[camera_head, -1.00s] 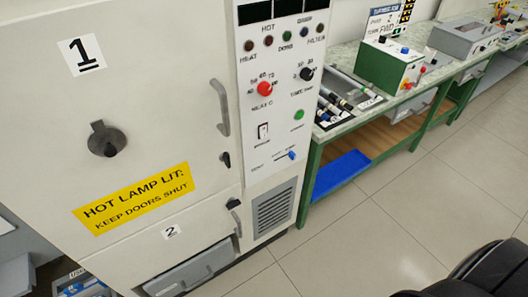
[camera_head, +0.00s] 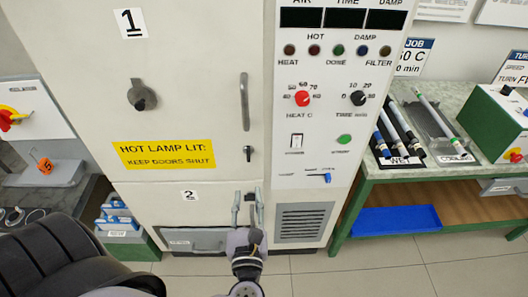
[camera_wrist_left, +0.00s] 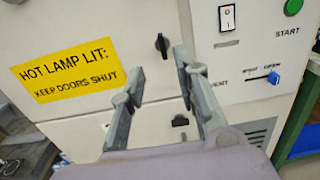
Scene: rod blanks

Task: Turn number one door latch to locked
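The number one door (camera_head: 200,60) is the large upper cream door with a "1" label, and it looks closed. Its latch (camera_head: 249,153) is a small black knob below the vertical grey handle (camera_head: 244,100). In the left wrist view the latch (camera_wrist_left: 162,45) is upright, above and beyond the fingertips. My left gripper (camera_head: 247,197) is below the latch, in front of the number two door. It is open and empty, with its two grey fingers apart in the left wrist view (camera_wrist_left: 160,68). My right gripper is not in view.
A second black latch (camera_wrist_left: 180,120) shows between the fingers, lower down. The control panel (camera_head: 330,120) with knobs and a blue slider (camera_head: 327,178) is right of the doors. A green-legged bench (camera_head: 440,175) stands further right. The floor in front is clear.

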